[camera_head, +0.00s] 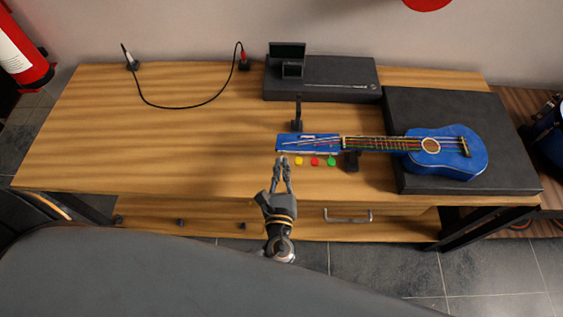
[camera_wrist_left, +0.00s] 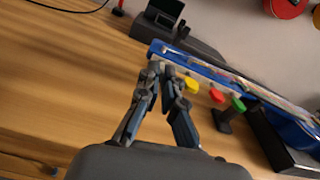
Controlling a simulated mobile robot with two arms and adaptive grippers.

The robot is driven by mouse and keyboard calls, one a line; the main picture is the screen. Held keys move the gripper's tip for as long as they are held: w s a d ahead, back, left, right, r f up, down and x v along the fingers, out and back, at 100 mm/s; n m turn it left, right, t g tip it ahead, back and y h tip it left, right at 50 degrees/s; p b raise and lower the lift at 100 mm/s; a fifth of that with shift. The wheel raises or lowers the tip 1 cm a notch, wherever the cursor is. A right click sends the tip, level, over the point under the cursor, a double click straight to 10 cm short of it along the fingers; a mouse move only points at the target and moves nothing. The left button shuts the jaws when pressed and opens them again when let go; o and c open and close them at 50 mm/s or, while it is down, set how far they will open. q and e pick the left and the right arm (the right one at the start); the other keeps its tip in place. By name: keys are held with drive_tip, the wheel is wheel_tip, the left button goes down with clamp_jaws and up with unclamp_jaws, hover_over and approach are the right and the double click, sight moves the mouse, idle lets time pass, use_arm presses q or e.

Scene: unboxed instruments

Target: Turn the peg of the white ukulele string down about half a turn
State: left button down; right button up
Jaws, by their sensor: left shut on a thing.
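The blue ukulele (camera_head: 448,160) lies with its neck to the left and its blue headstock (camera_head: 310,138) at the left end. Yellow (camera_head: 298,161), red (camera_head: 315,162) and green (camera_head: 331,161) pegs stick out along the headstock's near edge. My left gripper (camera_head: 282,159) reaches the leftmost peg place, left of the yellow peg. Its fingertips are close together, shut on the white string's peg, which they hide. In the left wrist view, the fingertips (camera_wrist_left: 161,69) meet at the headstock's end (camera_wrist_left: 162,49), beside the yellow peg (camera_wrist_left: 191,86). My right gripper is not in view.
A dark stand (camera_head: 297,116) rises behind the headstock, and a dark neck support (camera_head: 351,162) stands right of the green peg. The ukulele's body rests on a black case (camera_head: 420,103). A black device (camera_head: 325,77) and a cable (camera_head: 185,107) lie behind.

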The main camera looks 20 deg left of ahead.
use_arm(q)
drive_tip(key=m+y+p, duration=0.1)
drive_tip(key=m+p, duration=0.8)
drive_tip(key=m, duration=0.9)
drive_tip(key=shift+d, duration=0.1)
drive_tip(key=shift+m, duration=0.4)
drive_tip(key=c, duration=1.5)
unclamp_jaws()
drive_tip(key=v, duration=1.2)
drive_tip(key=shift+f, duration=0.25)
